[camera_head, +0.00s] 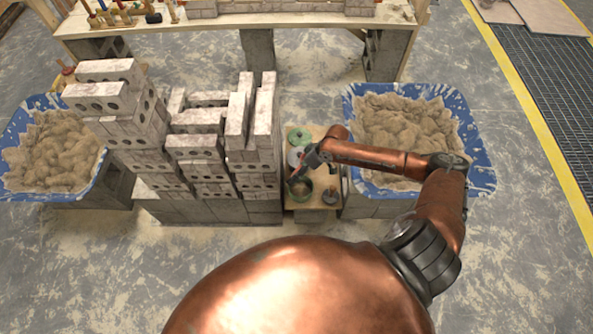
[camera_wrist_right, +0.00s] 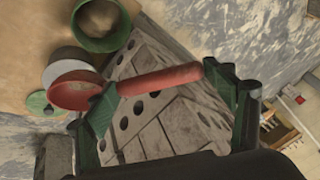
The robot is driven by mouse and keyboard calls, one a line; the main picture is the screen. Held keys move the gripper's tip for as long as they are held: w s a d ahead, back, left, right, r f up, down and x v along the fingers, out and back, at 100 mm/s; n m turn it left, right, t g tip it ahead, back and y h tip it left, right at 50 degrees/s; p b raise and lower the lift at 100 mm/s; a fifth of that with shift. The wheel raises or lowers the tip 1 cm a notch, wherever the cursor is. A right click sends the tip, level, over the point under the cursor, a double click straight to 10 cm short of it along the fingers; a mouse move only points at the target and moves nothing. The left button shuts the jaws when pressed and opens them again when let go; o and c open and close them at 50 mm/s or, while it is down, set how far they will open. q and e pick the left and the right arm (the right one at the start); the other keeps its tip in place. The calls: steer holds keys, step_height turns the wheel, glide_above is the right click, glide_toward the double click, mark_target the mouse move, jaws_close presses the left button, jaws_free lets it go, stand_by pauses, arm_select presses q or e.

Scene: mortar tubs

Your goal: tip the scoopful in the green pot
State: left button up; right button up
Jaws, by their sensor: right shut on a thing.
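The green pot (camera_wrist_right: 78,31) stands open at the top left of the wrist view, with a brownish inside. In the head view it (camera_head: 300,197) is on a small board between the bricks and the right tub. My right gripper (camera_wrist_right: 168,105) is shut on the red handle of a scoop (camera_wrist_right: 160,79). The scoop's round red bowl (camera_wrist_right: 77,91) looks greyish-tan inside; I cannot tell how full or level it is. The bowl is apart from the green pot in the picture and overlaps a pale round pot (camera_wrist_right: 66,57). In the head view my right gripper (camera_head: 300,174) is above the board. My left gripper is out of view.
A green round thing (camera_wrist_right: 38,103) with a pale middle lies beyond the pale pot. Stacked bricks (camera_head: 255,120) rise close on the left. A blue tub of mortar (camera_head: 475,150) stands on the right.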

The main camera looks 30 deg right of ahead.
steer(key=shift+a+r, duration=0.15)
steer(key=shift+r, duration=0.05)
steer(key=shift+a+f+t+h, duration=0.15)
steer(key=shift+t+h, duration=0.35)
steer(key=shift+h, duration=0.4)
steer(key=shift+n+h, duration=0.3)
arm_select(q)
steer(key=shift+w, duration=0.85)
arm_select(e)
steer(key=shift+t, duration=0.3)
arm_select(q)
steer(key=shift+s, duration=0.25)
arm_select(e)
steer(key=shift+s+a, duration=0.1)
